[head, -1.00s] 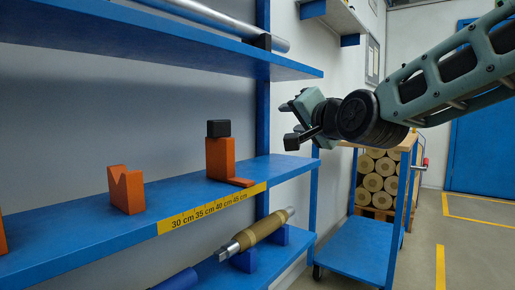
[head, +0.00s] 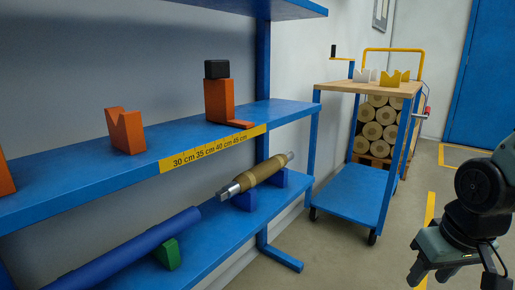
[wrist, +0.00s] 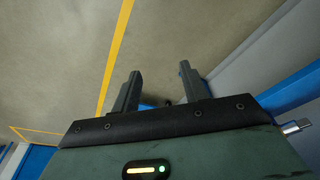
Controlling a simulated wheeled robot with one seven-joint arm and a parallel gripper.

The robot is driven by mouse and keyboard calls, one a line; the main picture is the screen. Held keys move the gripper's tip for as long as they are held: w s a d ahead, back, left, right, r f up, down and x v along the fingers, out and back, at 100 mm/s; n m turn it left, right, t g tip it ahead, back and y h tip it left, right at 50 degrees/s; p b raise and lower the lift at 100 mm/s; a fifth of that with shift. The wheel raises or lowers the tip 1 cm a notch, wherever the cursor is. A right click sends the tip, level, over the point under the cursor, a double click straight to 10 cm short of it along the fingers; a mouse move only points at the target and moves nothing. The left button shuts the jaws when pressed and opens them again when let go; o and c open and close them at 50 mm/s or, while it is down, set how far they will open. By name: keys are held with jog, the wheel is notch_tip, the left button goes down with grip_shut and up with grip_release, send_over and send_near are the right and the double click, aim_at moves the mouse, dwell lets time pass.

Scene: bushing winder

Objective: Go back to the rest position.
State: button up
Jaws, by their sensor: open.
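My gripper (head: 432,277) is at the lower right of the head view, in front of the floor and clear of the shelves and the cart. In the wrist view my gripper (wrist: 160,88) shows two dark fingers spread apart with nothing between them. Beyond them lie the grey floor and a yellow floor line (wrist: 116,60). The lower edge of the head view cuts off part of the gripper.
A blue shelf rack (head: 80,192) fills the left, with orange blocks (head: 126,131) and a brown roller (head: 263,172). A blue cart (head: 355,195) with a wooden top stands at the middle right. Floor is free between cart and arm.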

jog(key=s+a+r+n+g, duration=0.1)
jog(key=s+a+r+n, duration=0.15)
jog(key=s+a, duration=0.45)
jog(key=s+a+r+n+g, duration=0.1)
jog(key=s+a+n, duration=0.35)
jog(key=a, duration=0.45)
notch_tip(320, 180, up, 38)
jog(key=s+p, duration=0.1)
jog(key=p, duration=3.8)
jog(key=shift+a+f, duration=0.15)
jog(key=shift+a, duration=0.15)
